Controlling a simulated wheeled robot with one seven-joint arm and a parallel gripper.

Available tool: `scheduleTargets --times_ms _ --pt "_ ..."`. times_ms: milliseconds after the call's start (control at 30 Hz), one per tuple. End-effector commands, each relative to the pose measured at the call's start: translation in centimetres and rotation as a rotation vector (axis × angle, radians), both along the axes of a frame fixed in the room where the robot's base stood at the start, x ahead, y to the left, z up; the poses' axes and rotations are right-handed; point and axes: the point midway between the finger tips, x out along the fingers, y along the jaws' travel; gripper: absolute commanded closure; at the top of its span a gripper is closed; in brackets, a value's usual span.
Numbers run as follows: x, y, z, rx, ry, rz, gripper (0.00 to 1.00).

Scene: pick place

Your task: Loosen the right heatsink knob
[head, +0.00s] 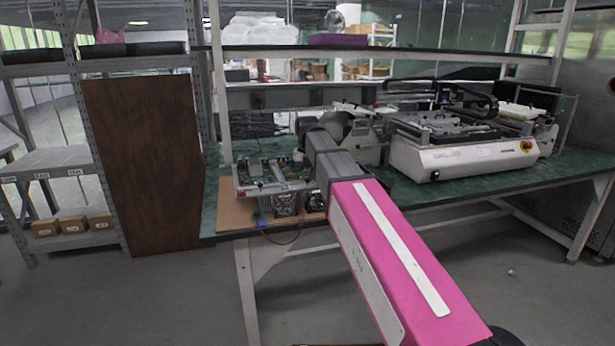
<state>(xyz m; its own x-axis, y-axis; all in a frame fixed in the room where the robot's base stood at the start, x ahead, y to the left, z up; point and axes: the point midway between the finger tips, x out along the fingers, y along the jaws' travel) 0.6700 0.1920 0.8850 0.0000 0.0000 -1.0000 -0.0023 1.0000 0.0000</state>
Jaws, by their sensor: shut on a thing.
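A green circuit board (268,174) with light metal edges and small parts sits on the left part of the bench, on a brown mat (235,213). Two dark round fans (285,204) show at its front side, with thin red and blue wires hanging below. My pink and grey arm reaches from the lower right to the board's right end and covers part of it. My gripper is hidden behind the arm's grey far links. The right heatsink knob cannot be made out; the board is small here and its right end is covered.
The green bench (440,198) holds a large white machine (460,158) with a red and yellow button on the right. A grey upright and a shelf (380,52) rise behind the board. A brown panel (145,165) and a storage rack stand to the left.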

Motion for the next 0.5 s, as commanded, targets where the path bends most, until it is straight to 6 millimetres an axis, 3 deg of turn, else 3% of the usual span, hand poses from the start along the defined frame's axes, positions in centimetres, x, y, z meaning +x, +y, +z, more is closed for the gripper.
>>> scheduleTargets --times_ms 500 --pt "-0.05 -0.01 -0.05 0.000 0.001 0.042 1.00"
